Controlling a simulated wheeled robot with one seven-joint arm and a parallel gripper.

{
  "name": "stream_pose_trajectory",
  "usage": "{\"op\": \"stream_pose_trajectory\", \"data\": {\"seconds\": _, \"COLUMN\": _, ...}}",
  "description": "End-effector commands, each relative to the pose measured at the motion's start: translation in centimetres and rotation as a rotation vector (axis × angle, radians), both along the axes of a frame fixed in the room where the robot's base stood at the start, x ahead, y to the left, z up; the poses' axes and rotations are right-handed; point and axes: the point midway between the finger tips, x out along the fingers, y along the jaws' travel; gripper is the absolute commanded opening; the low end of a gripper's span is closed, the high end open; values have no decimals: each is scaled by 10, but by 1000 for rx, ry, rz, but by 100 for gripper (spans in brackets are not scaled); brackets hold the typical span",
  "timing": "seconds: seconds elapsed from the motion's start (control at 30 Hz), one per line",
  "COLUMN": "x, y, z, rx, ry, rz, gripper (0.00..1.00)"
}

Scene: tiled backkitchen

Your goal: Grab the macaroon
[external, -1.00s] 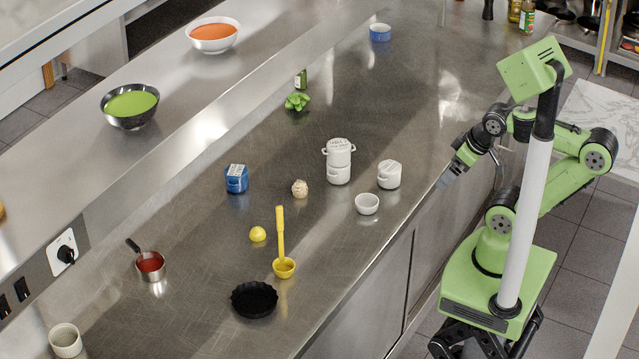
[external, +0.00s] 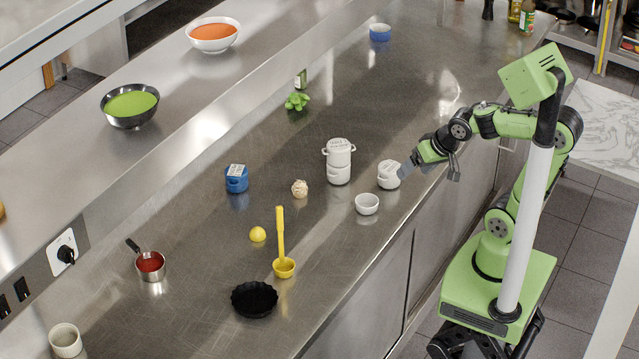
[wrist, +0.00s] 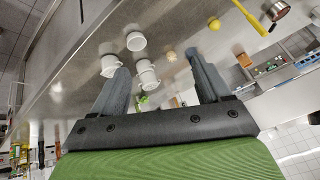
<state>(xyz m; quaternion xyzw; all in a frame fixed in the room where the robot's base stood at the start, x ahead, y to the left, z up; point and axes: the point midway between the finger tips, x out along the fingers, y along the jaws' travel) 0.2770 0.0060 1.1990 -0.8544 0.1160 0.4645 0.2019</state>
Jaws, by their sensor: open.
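A small beige, rough-topped round piece (external: 300,188), which looks like the macaroon, sits on the steel counter left of the stacked white pots. In the wrist view it shows small (wrist: 171,56), between and beyond the fingers. My gripper (external: 430,170) is open and empty, above the counter's right edge, beside the lidded white pot and well to the right of the beige piece.
Stacked white pots (external: 339,165), a lidded white pot (external: 389,175) and a small white bowl (external: 367,204) stand between my gripper and the beige piece. A blue container (external: 236,179), yellow half-round piece (external: 257,234) and yellow ladle (external: 281,240) are farther left.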

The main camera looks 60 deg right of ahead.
Motion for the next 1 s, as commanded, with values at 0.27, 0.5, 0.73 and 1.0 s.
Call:
{"op": "stream_pose_trajectory", "data": {"seconds": 0.27, "x": 143, "y": -10, "z": -118, "rx": 769, "ry": -87, "rz": -742, "gripper": 77}}
{"op": "stream_pose_trajectory", "data": {"seconds": 0.5, "x": 215, "y": -55, "z": -193, "rx": 1686, "ry": -119, "rz": -1446, "gripper": 77}}
{"op": "stream_pose_trajectory", "data": {"seconds": 0.73, "x": 233, "y": -85, "z": -211, "rx": 2066, "ry": -139, "rz": -1684, "gripper": 77}}
{"op": "stream_pose_trajectory", "data": {"seconds": 1.0, "x": 290, "y": -80, "z": -234, "rx": 2064, "ry": -137, "rz": -1682, "gripper": 77}}
